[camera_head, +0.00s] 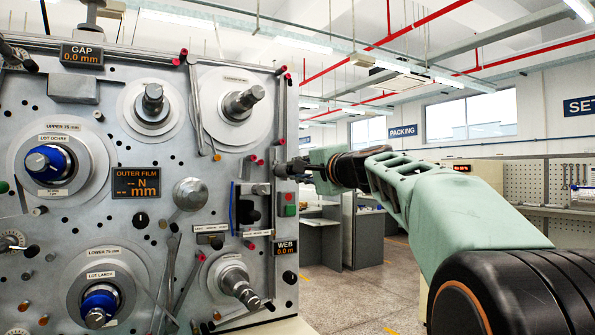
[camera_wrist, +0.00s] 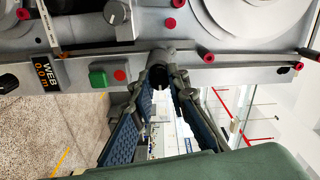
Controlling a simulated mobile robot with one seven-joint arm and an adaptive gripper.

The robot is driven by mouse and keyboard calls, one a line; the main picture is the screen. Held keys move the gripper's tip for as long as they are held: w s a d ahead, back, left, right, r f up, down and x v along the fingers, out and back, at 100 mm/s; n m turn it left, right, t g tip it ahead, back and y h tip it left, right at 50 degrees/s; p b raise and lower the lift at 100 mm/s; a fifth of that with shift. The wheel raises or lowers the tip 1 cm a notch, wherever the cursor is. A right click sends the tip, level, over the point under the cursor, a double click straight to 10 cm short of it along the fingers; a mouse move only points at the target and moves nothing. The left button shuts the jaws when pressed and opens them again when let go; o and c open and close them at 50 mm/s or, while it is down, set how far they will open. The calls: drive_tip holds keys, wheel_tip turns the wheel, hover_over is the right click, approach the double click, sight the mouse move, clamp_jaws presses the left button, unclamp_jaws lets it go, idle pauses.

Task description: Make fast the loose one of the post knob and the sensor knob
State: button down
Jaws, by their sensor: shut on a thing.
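My gripper (camera_head: 293,170) is at the right edge of the machine panel (camera_head: 150,215). In the wrist view the two blue-padded fingers of my gripper (camera_wrist: 159,80) are closed around a dark grey round knob (camera_wrist: 160,57) on the panel's edge. The fingertips cover part of it. I cannot read any label on this knob, so I cannot tell whether it is the post knob or the sensor knob. Two small white labels (camera_head: 211,234) on the panel are too small to read.
Close to my gripper are a green button (camera_wrist: 98,78) and a red button (camera_wrist: 119,75). The WEB display (camera_head: 285,248) reads 0.0 m. Red-tipped rods (camera_wrist: 207,57) and spindles (camera_head: 242,101) stick out from the panel. The floor (camera_head: 345,290) right of the panel looks free.

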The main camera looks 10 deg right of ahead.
drive_tip(key=c, duration=1.9)
unclamp_jaws()
drive_tip(key=shift+v, duration=3.8)
